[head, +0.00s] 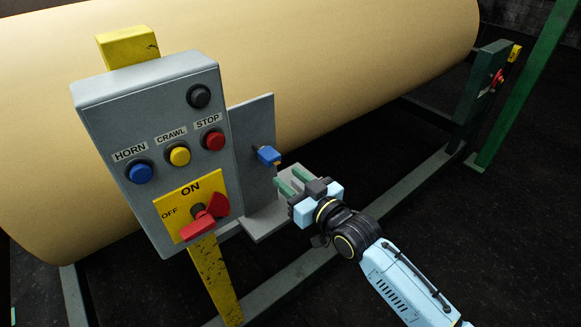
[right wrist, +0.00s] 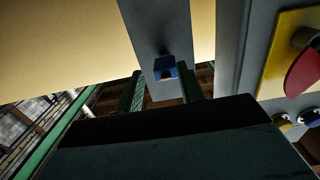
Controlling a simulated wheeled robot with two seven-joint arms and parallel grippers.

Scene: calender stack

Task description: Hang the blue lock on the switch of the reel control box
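The blue lock (head: 268,154) hangs at a small peg on a grey plate (head: 252,125) beside the control box. The grey reel control box (head: 150,130) has a red rotary switch (head: 205,217) on a yellow ON/OFF plate. My right gripper (head: 288,179) is open and empty, just below and right of the lock, with its green fingers pointing at it. In the right wrist view the lock (right wrist: 165,67) shows ahead, between the two spread fingers (right wrist: 162,88); I see no contact. The lock's shackle is hard to make out. My left gripper is out of view.
A large tan roll (head: 300,60) lies behind the box. Blue, yellow, red and black buttons sit above the switch. A yellow post (head: 217,280) carries the box. A grey-green frame rail (head: 400,195) runs behind my right arm. Open dark floor lies at right.

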